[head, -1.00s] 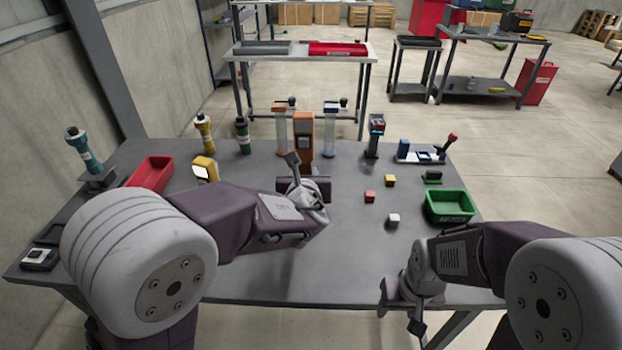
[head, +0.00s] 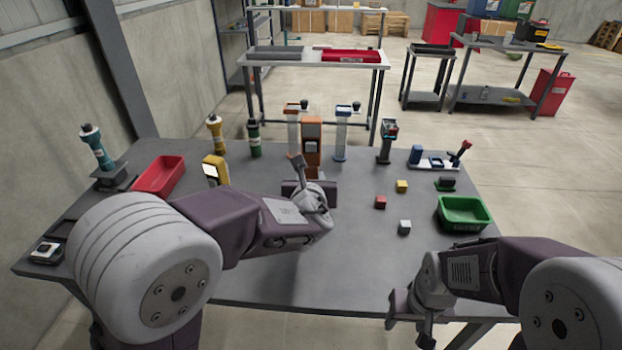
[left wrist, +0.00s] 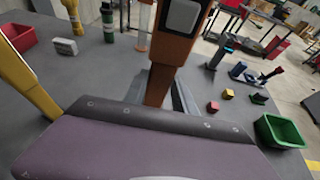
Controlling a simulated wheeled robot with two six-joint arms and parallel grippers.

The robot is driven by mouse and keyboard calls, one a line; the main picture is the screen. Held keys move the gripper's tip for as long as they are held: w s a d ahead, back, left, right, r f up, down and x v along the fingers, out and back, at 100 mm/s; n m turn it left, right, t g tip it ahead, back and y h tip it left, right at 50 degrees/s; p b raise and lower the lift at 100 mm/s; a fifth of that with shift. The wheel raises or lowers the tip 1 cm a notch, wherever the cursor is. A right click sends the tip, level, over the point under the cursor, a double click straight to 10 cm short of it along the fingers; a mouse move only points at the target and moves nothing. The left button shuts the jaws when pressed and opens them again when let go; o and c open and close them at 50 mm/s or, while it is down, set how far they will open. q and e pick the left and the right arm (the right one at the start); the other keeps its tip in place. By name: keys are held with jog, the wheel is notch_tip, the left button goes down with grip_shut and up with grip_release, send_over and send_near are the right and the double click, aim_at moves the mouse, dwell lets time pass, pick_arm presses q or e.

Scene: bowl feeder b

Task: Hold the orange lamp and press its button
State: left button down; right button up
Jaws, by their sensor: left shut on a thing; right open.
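The orange lamp (head: 312,158) stands upright at the back middle of the table, with a pale square button on its front. It also shows in the left wrist view (left wrist: 168,55), where the grey button face (left wrist: 183,15) is at the top edge. My left gripper (head: 308,180) is shut on the lamp's lower post, with grey fingers at either side of it. The gripper body hides the lamp's foot. My right gripper (head: 407,330) is open and empty near the table's front right edge, away from the lamp.
Clear tubes stand beside the lamp. A yellow device (head: 215,170) and a green bottle (head: 254,138) are to its left, a dark post (head: 386,142) to its right. Small cubes and a green bin (head: 464,213) lie right. A red bin (head: 158,175) sits left.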

pick_arm(q)
notch_tip(320, 180, down, 10)
jog(key=b, duration=1)
jog(key=shift+r, duration=0.15)
pick_arm(e)
notch_tip(320, 180, down, 10)
jog(key=shift+f, duration=0.15)
dwell(0.7)
pick_arm(q)
jog(key=c, duration=1.8)
grip_release()
grip_shut()
pick_arm(e)
grip_shut()
dwell(2.1)
